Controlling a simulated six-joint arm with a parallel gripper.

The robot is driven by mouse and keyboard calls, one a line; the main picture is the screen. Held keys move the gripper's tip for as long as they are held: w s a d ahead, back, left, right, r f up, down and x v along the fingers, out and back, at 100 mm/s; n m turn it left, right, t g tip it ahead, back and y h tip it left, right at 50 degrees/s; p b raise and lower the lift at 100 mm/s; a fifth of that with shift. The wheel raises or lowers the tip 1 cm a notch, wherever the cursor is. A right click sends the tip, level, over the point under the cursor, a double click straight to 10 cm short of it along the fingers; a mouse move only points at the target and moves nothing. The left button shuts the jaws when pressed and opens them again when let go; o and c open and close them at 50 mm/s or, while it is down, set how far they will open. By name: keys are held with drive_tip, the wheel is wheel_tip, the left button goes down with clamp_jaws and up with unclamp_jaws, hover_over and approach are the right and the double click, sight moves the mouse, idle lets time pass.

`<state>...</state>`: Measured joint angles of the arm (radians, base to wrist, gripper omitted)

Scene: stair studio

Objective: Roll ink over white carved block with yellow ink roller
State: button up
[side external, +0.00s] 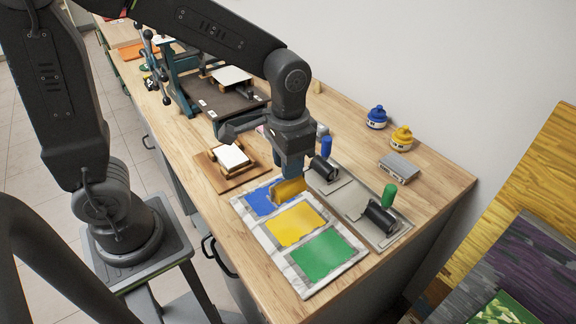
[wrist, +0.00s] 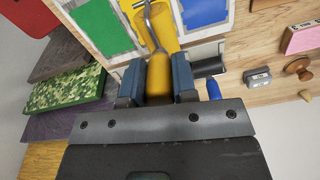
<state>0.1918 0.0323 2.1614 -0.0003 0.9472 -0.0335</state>
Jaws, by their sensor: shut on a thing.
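My gripper (wrist: 157,80) is shut on the yellow handle (wrist: 159,78) of the yellow ink roller, whose metal frame shows beyond the fingers. In the side view my gripper (side external: 291,172) points down and the yellow roller (side external: 290,188) is at the back edge of the yellow ink patch (side external: 296,225), near the blue patch (side external: 262,203). I cannot tell whether it touches the ink. The yellow patch also shows behind the roller in the wrist view (wrist: 166,44). A white block (side external: 231,156) sits on a wooden board left of the ink slab; its carving is too small to see.
A green patch (side external: 318,255) lies at the slab's front. Blue-handled (side external: 326,147) and green-handled (side external: 389,195) rollers stand on grey trays to the right. A press (side external: 215,95) stands at the back left. Blue (side external: 376,118) and yellow (side external: 401,138) jars stand by the wall.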

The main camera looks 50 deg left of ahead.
drive_tip(key=s+a+r, duration=0.2)
drive_tip(key=a, duration=2.6)
wheel_tip(320, 180, down, 6)
drive_tip(key=shift+w+a, duration=0.2)
drive_tip(key=shift+w, duration=0.05)
drive_tip(key=shift+f, duration=0.5)
